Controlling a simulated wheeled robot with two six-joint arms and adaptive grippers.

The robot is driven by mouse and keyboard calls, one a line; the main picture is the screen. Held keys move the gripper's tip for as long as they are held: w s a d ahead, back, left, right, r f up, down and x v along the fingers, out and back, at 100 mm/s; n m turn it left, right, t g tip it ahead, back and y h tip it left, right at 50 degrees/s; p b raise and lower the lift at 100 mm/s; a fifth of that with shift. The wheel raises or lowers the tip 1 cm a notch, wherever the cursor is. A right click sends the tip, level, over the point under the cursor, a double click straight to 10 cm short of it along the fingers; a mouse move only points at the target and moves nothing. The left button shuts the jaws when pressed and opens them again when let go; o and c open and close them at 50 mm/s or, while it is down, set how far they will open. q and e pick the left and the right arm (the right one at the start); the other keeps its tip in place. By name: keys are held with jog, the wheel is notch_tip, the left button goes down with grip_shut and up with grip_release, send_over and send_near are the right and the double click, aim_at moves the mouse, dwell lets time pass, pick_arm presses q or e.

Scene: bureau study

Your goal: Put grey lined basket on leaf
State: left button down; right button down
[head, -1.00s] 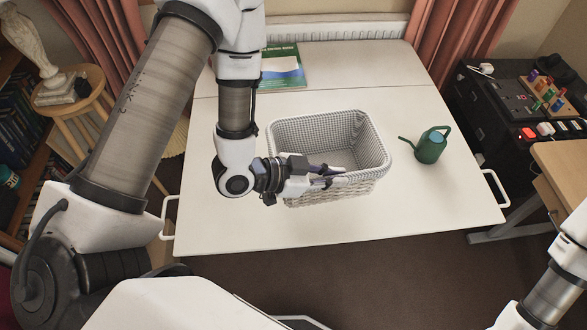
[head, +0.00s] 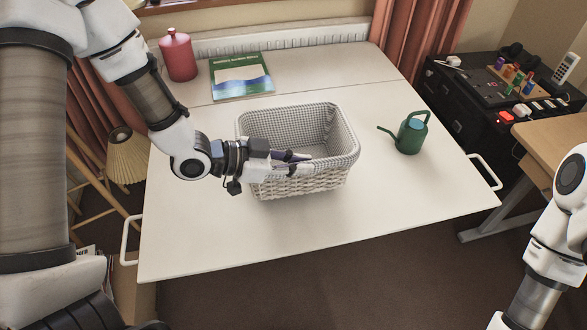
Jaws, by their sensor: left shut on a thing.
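The grey lined basket (head: 302,185) is white wicker with a grey checked lining. In the head view it is upright at the middle of the white table (head: 260,235), on the near side of a seam across the top. I cannot tell whether its base touches the tabletop. My left gripper (head: 300,163) is shut on the basket's near rim, reaching in from the left. Which part of the table is the leaf is not clear. My right arm shows at the right edge, but its gripper is out of view.
A green watering can (head: 410,137) stands right of the basket. A green book (head: 240,76) and a pink-red bottle (head: 178,55) are on the far part. White handles (head: 485,172) stick out at the table's sides. The front and the far right of the table are clear.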

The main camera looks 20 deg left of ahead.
pick_arm(q)
jog(key=w+a+f, duration=0.2)
jog(key=w+f, duration=0.1)
jog(key=shift+w+a+f, duration=0.1)
jog(key=shift+w+a, duration=0.15)
jog(key=shift+a, duration=0.1)
jog(key=shift+w+f, duration=0.1)
jog(key=shift+f, duration=0.3)
jog(key=c, duration=1.2)
grip_release()
jog(key=shift+c, duration=0.2)
pick_arm(e)
jog(key=shift+r, duration=0.3)
jog(key=shift+a, duration=0.1)
